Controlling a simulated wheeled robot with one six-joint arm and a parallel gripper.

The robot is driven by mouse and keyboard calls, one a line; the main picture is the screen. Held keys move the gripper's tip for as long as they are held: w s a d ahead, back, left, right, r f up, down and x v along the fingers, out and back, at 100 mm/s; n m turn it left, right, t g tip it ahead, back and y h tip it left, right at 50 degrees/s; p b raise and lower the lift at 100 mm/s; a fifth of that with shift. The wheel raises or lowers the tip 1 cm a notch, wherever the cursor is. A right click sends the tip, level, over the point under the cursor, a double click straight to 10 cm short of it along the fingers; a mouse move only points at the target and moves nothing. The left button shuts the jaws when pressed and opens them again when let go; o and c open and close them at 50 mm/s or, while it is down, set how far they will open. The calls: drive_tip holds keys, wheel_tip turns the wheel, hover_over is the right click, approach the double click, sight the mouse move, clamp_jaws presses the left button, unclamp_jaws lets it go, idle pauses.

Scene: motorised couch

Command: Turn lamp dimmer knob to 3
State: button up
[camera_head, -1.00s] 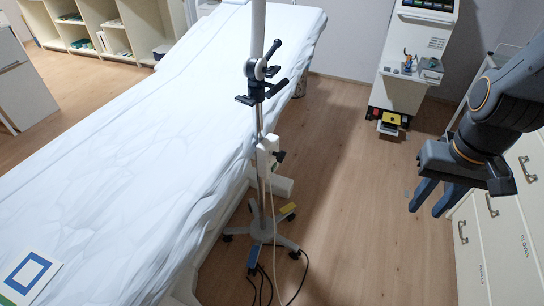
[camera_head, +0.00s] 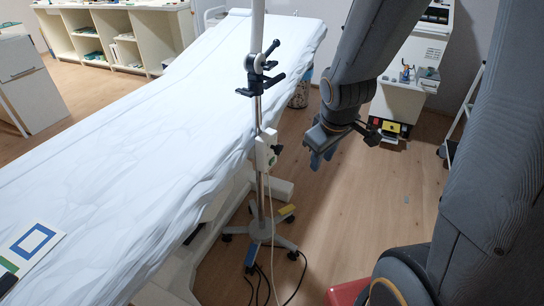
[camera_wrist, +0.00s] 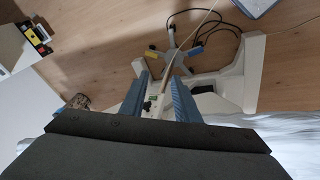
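The lamp stand has a silver pole (camera_head: 260,190) beside the couch. A white dimmer box (camera_head: 265,148) is fixed on the pole, with a small black knob (camera_head: 277,149) on its right side; the number it points to is too small to read. My gripper (camera_head: 317,160) hangs to the right of the knob, apart from it, fingers pointing down. In the wrist view the two blue fingers of my gripper (camera_wrist: 158,95) are apart with nothing held. The white dimmer box (camera_wrist: 156,104) shows beyond them, in the gap, partly hidden.
The sheeted couch (camera_head: 140,130) lies left of the pole. A black clamp handle (camera_head: 262,72) juts out above the box. The wheeled stand base (camera_head: 262,232) and cables lie on the floor below. A white cabinet (camera_head: 412,75) stands behind my arm. Floor to the right is open.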

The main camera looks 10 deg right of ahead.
drive_tip(key=w+d+f+n+t+b, duration=0.35)
drive_tip(key=w+f+n, duration=0.25)
drive_tip(key=w, duration=0.4)
drive_tip(key=n+t+y+b, duration=0.4)
drive_tip(key=n+y+b, duration=0.1)
drive_tip(key=n+b, duration=0.6)
approach(282, 149)
drive_tip(key=w+d+f+p, duration=0.1)
drive_tip(key=w+d+f, duration=0.1)
drive_tip(key=w+d, duration=0.2)
drive_tip(key=w+a+f+n+y+b, duration=0.1)
drive_tip(key=a+n+y+b, duration=0.1)
drive_tip(key=n, duration=0.2)
drive_tip(key=w+a+f+n+t+y+b, duration=0.1)
drive_tip(key=w+a+n+y+b, duration=0.1)
drive_tip(key=n, duration=0.3)
drive_tip(key=w+a+f+n+y+b, duration=0.1)
drive_tip(key=a+n+y+b, duration=0.2)
drive_tip(key=n+y+b, duration=0.1)
drive_tip(key=shift+w+a+f+t, duration=0.1)
drive_tip(key=shift+w+t, duration=0.2)
drive_tip(key=shift+t, duration=0.05)
